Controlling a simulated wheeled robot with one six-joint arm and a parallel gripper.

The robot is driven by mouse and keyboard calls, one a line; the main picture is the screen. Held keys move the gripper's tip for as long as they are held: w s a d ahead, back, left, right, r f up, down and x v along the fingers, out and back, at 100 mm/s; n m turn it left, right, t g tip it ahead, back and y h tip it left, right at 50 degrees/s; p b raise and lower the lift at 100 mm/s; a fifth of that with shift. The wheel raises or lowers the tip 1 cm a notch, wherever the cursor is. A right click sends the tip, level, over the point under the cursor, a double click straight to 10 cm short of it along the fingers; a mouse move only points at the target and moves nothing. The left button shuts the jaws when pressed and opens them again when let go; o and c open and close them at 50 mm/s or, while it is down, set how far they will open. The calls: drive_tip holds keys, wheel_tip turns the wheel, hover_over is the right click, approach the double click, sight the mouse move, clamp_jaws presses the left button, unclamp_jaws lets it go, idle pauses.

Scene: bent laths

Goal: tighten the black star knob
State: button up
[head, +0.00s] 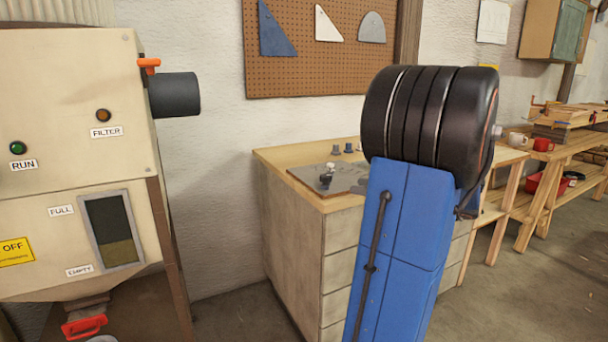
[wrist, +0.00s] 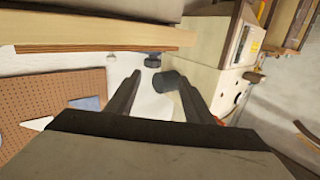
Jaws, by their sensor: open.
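My gripper (wrist: 160,78) shows in the wrist view, its two dark fingers apart with nothing between them. That view is upside down. A small dark knob (wrist: 153,60), probably the black star knob, shows beyond the fingertips, close to the wooden edge, apart from both fingers. Its lobes are too small to make out. In the head view a small dark piece with a pale top (head: 326,179) stands on the grey plate (head: 345,181) on the cabinet; I cannot tell if it is the same knob. My gripper is hidden in the head view behind my blue and black arm.
A wooden cabinet (head: 292,240) carries the plate and several small grey pieces (head: 335,149). A cream machine (head: 70,90) with a dark grey cylinder (head: 175,94) stands left. A pegboard (head: 300,72) hangs behind. Shelves (head: 560,150) stand right. Open floor (head: 530,300) lies front right.

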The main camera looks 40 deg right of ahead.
sight(326, 179)
drive_tip(key=shift+t, duration=0.3)
drive_tip(key=x, duration=0.5)
drive_tip(key=d+x, duration=0.1)
drive_tip(key=x, duration=1.1)
drive_tip(key=shift+w+d+r, duration=0.1)
drive_tip(key=shift+w+d, duration=0.15)
drive_tip(key=shift+d, duration=0.1)
drive_tip(key=shift+h, duration=0.3)
drive_tip(key=c, duration=1)
